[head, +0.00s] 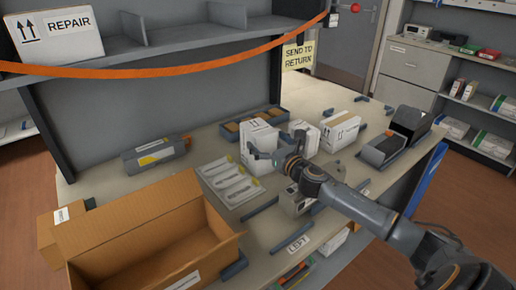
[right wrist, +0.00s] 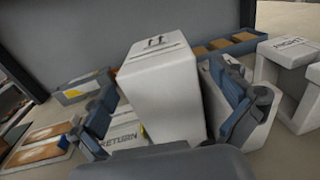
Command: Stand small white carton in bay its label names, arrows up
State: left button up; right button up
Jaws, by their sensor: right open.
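A small white carton (head: 257,134) stands upright on the counter. In the right wrist view the same carton (right wrist: 160,85) shows two black arrows near its upper edge. My right gripper (head: 277,152) is open at the carton. In the right wrist view its fingers (right wrist: 170,100) are on either side of the carton, and I cannot tell if they touch it. The word RETURN (right wrist: 125,140) shows on white behind the left finger; I cannot tell if it is on this carton. The carton's lower part is partly hidden by the gripper. My left gripper is not in view.
More white cartons (head: 340,131) stand to the right. A SEND TO RETURN note (head: 298,55) hangs at the shelf's end. An open brown box (head: 150,215) fills the front left.

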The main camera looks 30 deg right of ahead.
aim_at(257, 131)
jog(key=w, duration=0.5)
jog(key=shift+w, duration=0.25)
jog(key=shift+d, duration=0.1)
jog(key=c, duration=1.7)
jog(key=shift+r, duration=0.1)
jog(key=shift+c, duration=0.8)
jog(key=shift+r, duration=0.1)
